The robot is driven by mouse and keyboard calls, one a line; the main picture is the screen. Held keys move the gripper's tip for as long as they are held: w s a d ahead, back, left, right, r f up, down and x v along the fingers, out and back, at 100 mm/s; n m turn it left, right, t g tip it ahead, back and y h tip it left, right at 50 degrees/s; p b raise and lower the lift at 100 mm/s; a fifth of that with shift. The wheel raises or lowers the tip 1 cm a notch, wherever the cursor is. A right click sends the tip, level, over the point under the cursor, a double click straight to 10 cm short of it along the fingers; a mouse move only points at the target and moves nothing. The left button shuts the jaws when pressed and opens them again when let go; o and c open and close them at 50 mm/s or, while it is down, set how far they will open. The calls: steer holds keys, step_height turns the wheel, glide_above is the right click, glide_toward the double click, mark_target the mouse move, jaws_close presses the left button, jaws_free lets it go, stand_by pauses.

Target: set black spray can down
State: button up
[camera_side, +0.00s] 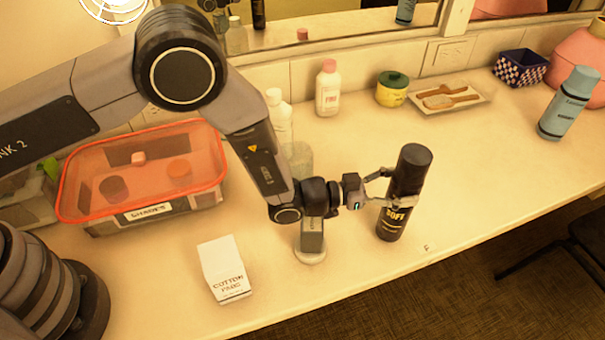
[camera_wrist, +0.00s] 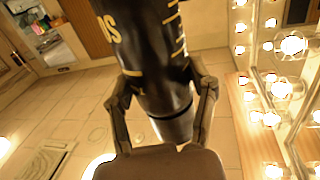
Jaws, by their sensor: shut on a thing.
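The black spray can (camera_side: 405,190) stands close to upright near the front edge of the counter in the side view. My gripper (camera_side: 388,187) reaches it from the left, with its fingers around the can's middle. In the wrist view the can (camera_wrist: 145,45) fills the upper middle, between the two fingers of my gripper (camera_wrist: 162,95). I cannot tell whether the can's base touches the counter (camera_side: 470,180).
A white cotton pads box (camera_side: 224,270) and a red-lidded bin (camera_side: 140,175) are at left. A white bottle (camera_side: 328,88), a green-lidded jar (camera_side: 392,88), a brush tray (camera_side: 447,98) and a blue can (camera_side: 568,103) stand behind. The counter right of the can is clear.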

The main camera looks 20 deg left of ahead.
steer(key=shift+f, duration=0.4)
steer(key=o, duration=1.3)
